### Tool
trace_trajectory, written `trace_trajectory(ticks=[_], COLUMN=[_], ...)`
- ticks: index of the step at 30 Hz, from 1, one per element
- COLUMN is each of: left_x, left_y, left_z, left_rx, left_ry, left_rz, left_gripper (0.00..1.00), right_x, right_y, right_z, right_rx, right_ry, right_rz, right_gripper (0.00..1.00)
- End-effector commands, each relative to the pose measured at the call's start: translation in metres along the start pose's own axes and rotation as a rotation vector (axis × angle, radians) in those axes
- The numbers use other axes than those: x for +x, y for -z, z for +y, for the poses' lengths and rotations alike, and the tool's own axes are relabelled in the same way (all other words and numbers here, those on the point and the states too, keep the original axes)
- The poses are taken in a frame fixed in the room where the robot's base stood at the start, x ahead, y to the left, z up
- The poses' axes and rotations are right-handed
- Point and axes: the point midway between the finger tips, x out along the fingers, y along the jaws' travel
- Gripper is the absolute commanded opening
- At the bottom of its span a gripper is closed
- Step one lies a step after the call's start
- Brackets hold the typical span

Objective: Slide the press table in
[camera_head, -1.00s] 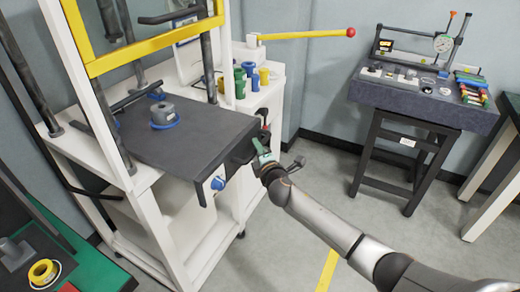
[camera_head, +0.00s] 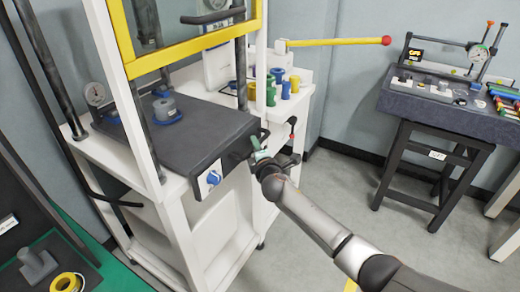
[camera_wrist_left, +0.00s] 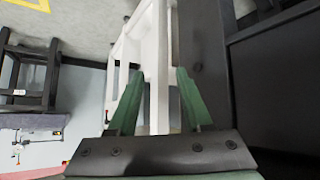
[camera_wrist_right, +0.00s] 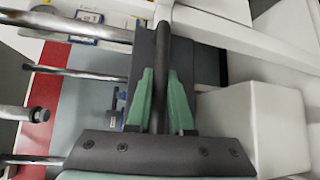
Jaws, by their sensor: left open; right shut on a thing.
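The press table (camera_head: 200,135) is a dark flat plate in the white press frame. It carries a grey round fitting with a blue ring (camera_head: 166,110). Part of the plate lies inside the frame, and its front end sticks out past the front post. My right gripper (camera_head: 260,155) is at the plate's front right edge. In the right wrist view its green fingers (camera_wrist_right: 160,95) are shut on a dark bar, the table's handle (camera_wrist_right: 163,50). My left gripper (camera_wrist_left: 157,98) is out of the head view. Its wrist view shows its fingers apart, with nothing seen held between them.
The white press frame (camera_head: 140,130) has a yellow-edged guard (camera_head: 190,55) above the plate. Coloured cylinders (camera_head: 275,88) stand on a side shelf under a yellow lever (camera_head: 335,41). A dark bench (camera_head: 440,105) with a gauge stands at right. Floor between is clear.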

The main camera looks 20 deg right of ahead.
Motion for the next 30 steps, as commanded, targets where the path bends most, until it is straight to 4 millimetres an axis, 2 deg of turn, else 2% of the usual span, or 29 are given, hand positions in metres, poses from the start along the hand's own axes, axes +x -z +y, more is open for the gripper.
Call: trace_trajectory(ticks=[20, 21, 27, 30], left_x=[0.0041, 0.0040, 0.0038, 0.0033], left_y=[0.0005, 0.0003, -0.0001, -0.0014], left_z=[-0.0010, -0.0010, -0.0011, -0.0010], left_rx=[0.005, 0.005, 0.005, 0.004], left_ry=[-0.001, -0.001, -0.001, -0.001], left_rz=[0.001, 0.000, 0.000, -0.002], left_gripper=[0.50, 0.50, 0.50, 0.50], right_x=[0.0061, 0.0061, 0.0058, 0.0057], right_y=[0.0059, 0.0060, 0.0058, 0.0056], right_z=[0.0052, 0.0053, 0.0037, 0.0030], right_rx=[0.001, 0.001, 0.001, 0.001], right_ry=[-0.006, -0.006, -0.004, -0.002], right_rz=[0.002, 0.002, 0.001, 0.001], right_gripper=[0.00, 0.24, 0.47, 0.49])
